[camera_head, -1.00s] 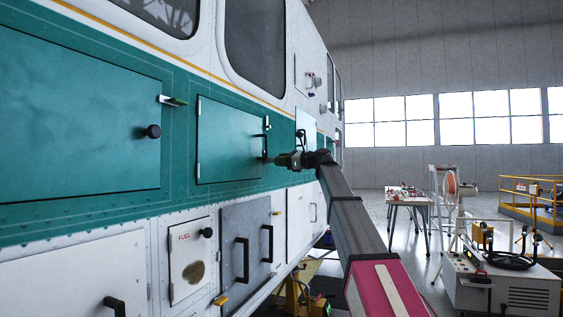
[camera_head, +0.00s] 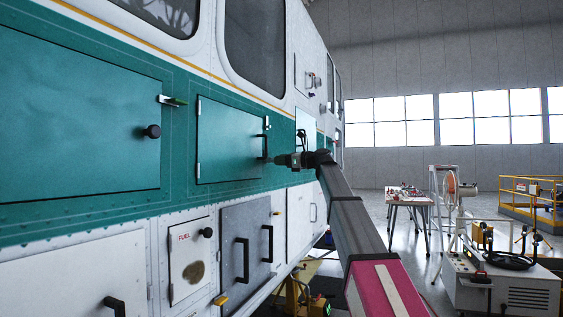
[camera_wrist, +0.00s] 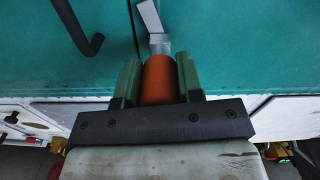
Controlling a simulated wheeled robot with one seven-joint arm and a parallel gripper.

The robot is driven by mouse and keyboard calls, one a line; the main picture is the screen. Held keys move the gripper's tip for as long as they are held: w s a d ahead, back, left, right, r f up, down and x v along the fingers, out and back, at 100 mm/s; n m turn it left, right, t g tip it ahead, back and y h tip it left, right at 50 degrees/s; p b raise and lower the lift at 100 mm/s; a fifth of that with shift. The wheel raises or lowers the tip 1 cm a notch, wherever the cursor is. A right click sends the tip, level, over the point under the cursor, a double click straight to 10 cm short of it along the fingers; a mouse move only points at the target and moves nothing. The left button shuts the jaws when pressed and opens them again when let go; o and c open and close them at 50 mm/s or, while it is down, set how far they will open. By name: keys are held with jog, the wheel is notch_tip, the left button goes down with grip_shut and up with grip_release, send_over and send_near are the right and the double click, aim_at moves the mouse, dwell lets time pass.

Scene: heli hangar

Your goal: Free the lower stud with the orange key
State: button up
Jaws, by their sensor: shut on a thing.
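My gripper (camera_wrist: 157,88) is shut on the orange key (camera_wrist: 159,80), its jaws on both sides of the orange grip. The key's grey metal end (camera_wrist: 159,44) points at the teal wall, beside a panel seam. A pale grey tab (camera_wrist: 149,16) shows just beyond that end; whether they touch is unclear. The lower stud itself is not clearly visible. In the head view my gripper (camera_head: 276,161) is at the right edge of the teal panel (camera_head: 230,140), below its black handle (camera_head: 265,147). A small pale fitting (camera_head: 267,122) sits higher on that edge.
Another teal panel (camera_head: 80,125) with a black knob is at the left. A grey door (camera_head: 246,240) with black handles and a fuel door (camera_head: 190,258) are lower. A table (camera_head: 409,197) and a white cart (camera_head: 500,285) stand right, over open floor.

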jog(key=shift+m, duration=0.9)
jog(key=shift+n, duration=0.8)
jog(key=shift+v, duration=2.95)
